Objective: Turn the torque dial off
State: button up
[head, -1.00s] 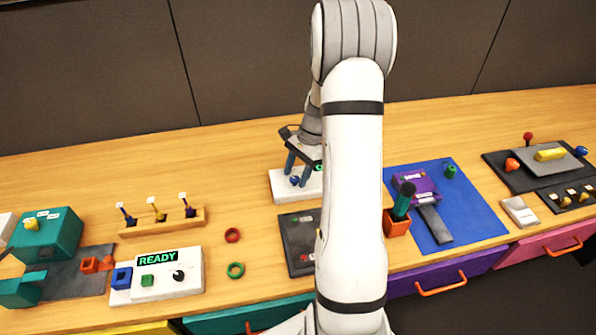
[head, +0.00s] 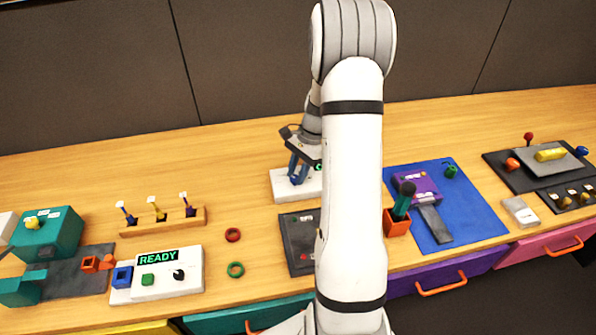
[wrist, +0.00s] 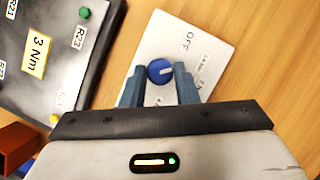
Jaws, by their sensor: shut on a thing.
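The torque dial (wrist: 160,71) is a round blue knob on a white panel (wrist: 170,35), seen in the wrist view. The panel also shows in the head view (head: 281,188). "OFF" is printed on it to the upper right of the dial; other small labels are too blurred to read. A pale mark on the dial seems to point right, away from "OFF". My gripper (wrist: 158,72) has one blue finger on each side of the dial and is shut on it. In the head view my gripper (head: 298,170) is down at the panel, and its fingers hide the dial.
A dark panel (wrist: 75,25) with a yellow "3 Nm" label lies left of the white panel in the wrist view. An orange holder (head: 397,222) stands right of my arm. Bare wooden table surrounds the white panel's left and back.

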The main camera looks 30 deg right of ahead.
jog(key=n+g, duration=0.1)
jog(key=n, duration=0.3)
jog(key=shift+w+h, duration=0.15)
jog(key=shift+h, duration=0.25)
jog(key=shift+w+a+n+g+h, duration=0.1)
jog(key=shift+n+g+h, duration=0.4)
jog(key=shift+n, duration=1.2)
jog(key=o, duration=1)
jog(key=v, duration=0.8)
jog(key=shift+w+f, duration=0.1)
